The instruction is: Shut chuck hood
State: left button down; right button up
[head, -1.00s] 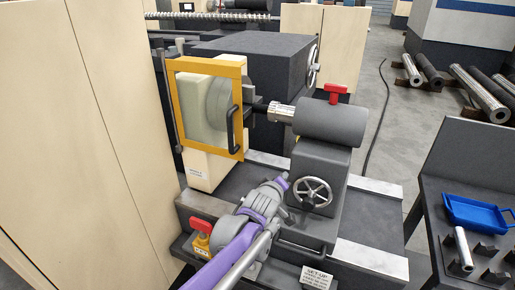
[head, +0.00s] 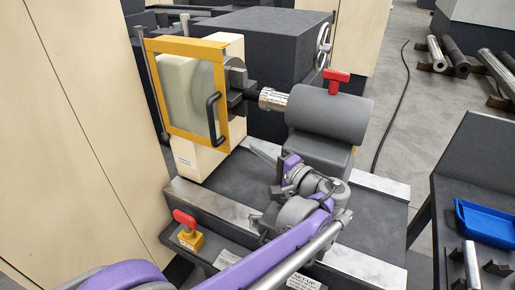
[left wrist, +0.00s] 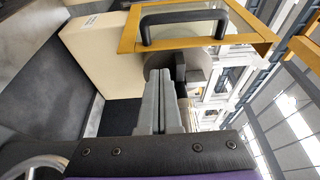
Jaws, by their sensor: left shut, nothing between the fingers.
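The chuck hood (head: 187,46) is a yellow frame with a clear pane and a black handle (head: 213,115) on its right side. It stands upright at the cream headstock, with the grey chuck (head: 237,85) showing past its right edge. In the left wrist view the hood frame (left wrist: 127,38) and its handle (left wrist: 185,15) are at the top, beyond my fingers. My left gripper (head: 256,149) is shut and empty, low and to the right of the handle, apart from it. In the left wrist view the closed gripper (left wrist: 160,72) points toward the chuck and hood. My right gripper is out of view.
A grey tailstock (head: 330,112) with a red lever (head: 336,78) stands right of the chuck, close to my left arm. A red-handled yellow switch box (head: 190,239) is at the front. A side table holds a blue tray (head: 485,222). Cream cabinet panels (head: 75,150) border the left.

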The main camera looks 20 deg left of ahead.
aim_at(217, 140)
pick_arm(q)
jog(key=a+p, duration=0.1)
jog(key=a, duration=0.8)
jog(key=shift+a, duration=0.2)
jog(key=shift+w, duration=0.1)
jog(key=shift+s+a, duration=0.15)
jog(key=shift+s, duration=0.65)
jog(key=shift+w, duration=0.15)
